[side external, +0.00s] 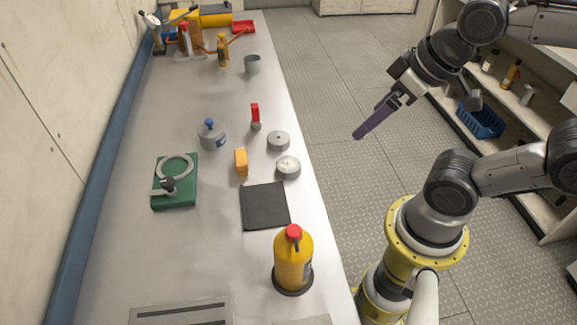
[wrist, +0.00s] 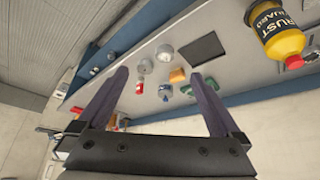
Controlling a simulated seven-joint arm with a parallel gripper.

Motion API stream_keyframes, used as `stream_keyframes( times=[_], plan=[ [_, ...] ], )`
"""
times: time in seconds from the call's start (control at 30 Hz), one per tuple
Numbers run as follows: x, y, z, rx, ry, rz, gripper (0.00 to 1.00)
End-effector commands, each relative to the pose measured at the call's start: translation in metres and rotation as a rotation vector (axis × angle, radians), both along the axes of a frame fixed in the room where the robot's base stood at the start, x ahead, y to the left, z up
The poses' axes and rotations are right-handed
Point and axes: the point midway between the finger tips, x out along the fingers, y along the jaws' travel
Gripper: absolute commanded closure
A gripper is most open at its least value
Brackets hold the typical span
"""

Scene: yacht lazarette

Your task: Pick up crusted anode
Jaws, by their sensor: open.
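Two round grey discs lie on the bench near its right edge. The nearer disc (side external: 288,167) has a pale, mottled top that looks crusted; the farther disc (side external: 278,141) is plainer grey with a dark centre. In the wrist view the mottled disc (wrist: 165,52) is beside the black mat, and the plainer disc (wrist: 145,67) is to its left. I cannot tell for certain which is the crusted anode. My gripper (side external: 361,134) is raised off the bench's right side, apart from both discs. Its purple fingers are spread and empty in the wrist view (wrist: 160,74).
Around the discs are a black mat (side external: 265,206), an orange block (side external: 241,162), a red-handled tool (side external: 255,115) and a blue-topped pot (side external: 211,135). A yellow bottle (side external: 293,262) stands nearer; a green board (side external: 175,181) lies left. A grey cup (side external: 252,64) stands farther back.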

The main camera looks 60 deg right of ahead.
Motion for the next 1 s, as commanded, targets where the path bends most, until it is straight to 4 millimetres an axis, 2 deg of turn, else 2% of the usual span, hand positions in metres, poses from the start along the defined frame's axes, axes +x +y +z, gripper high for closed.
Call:
stream_keyframes(
  times=[0.23,0.37,0.47,0.6,0.73,0.9,1.0],
  plan=[
    [-0.001,0.0,0.0,0.042,0.004,-0.079,0.0],
    [0.003,0.0,0.01,0.15,-0.006,-0.278,0.0],
    [0.017,0.0,0.02,0.256,0.015,-0.484,0.0],
    [0.046,0.002,0.029,0.383,0.076,-0.782,0.0],
    [0.082,0.005,0.026,0.467,0.155,-1.073,0.0],
    [0.135,0.01,0.001,0.489,0.262,-1.398,0.0],
    [0.155,0.014,-0.02,0.456,0.313,-1.478,0.0]
  ],
)
